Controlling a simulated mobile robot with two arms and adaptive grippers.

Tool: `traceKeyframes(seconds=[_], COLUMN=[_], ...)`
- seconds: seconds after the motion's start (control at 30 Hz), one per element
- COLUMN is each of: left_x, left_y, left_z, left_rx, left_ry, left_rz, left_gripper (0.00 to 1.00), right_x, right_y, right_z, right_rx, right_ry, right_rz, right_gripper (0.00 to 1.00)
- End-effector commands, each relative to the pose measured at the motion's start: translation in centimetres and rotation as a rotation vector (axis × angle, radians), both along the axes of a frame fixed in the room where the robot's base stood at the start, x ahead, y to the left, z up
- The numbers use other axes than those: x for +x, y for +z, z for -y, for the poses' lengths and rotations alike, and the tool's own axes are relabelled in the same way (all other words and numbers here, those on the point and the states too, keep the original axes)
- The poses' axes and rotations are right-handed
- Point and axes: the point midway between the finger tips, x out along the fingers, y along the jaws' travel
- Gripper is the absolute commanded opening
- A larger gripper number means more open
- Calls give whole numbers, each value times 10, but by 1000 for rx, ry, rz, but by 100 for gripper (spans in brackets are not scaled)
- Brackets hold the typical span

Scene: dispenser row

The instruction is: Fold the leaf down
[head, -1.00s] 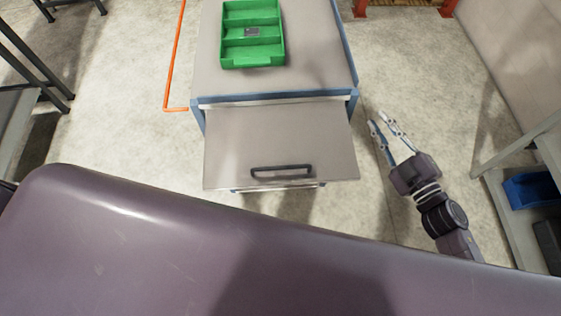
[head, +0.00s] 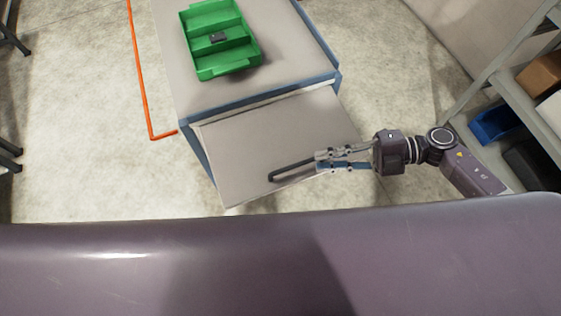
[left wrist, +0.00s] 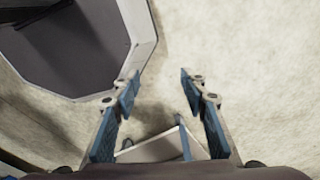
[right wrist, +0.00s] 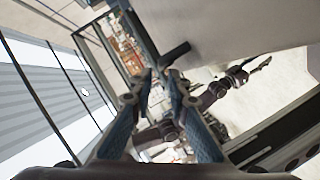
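The leaf (head: 262,132) is a flat grey panel sticking out from the near side of the blue-edged cabinet (head: 254,98). Its exact tilt is hard to judge from above. A black bar handle (head: 289,169) lies near its front edge. My right gripper (head: 319,160) is at the handle's right end, its fingers drawn close together around it. In the right wrist view the dark handle end (right wrist: 174,53) shows at the fingertips, beside the grey panel. My left gripper (left wrist: 160,82) is open and empty over the floor; the head view does not show it.
A green divided tray (head: 231,66) with a small dark item stands on the cabinet top. A shelf with a blue bin (head: 494,125) stands on the right. An orange line (head: 140,84) runs along the floor to the left, where the floor is clear.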

Motion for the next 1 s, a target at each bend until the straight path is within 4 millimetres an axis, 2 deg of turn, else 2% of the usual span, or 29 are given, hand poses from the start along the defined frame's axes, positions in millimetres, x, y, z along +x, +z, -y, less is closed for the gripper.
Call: traceKeyframes(seconds=[0.17, 0.4, 0.53, 0.9, 1.0], left_x=[0, 0, 0, 0, 0], left_y=[9, 25, 30, 31, 31], left_z=[-3, 18, 17, 7, 7], left_rx=[3, -21, -19, -8, -8], left_ry=[-1, 6, 5, 4, 4], left_rz=[0, 1, 1, 0, 0], left_gripper=[40, 40, 40, 40, 40], right_x=[0, 1, 2, 1, 1], right_y=[0, -7, -12, -17, -17], right_z=[-15, -53, -68, -76, -76], right_rx=[2, 2, 1, -1, -1], right_ry=[2, 1, 0, 0, 0], right_rz=[-1, -1, -1, 0, 0], right_gripper=[16, 16, 16, 16, 7])
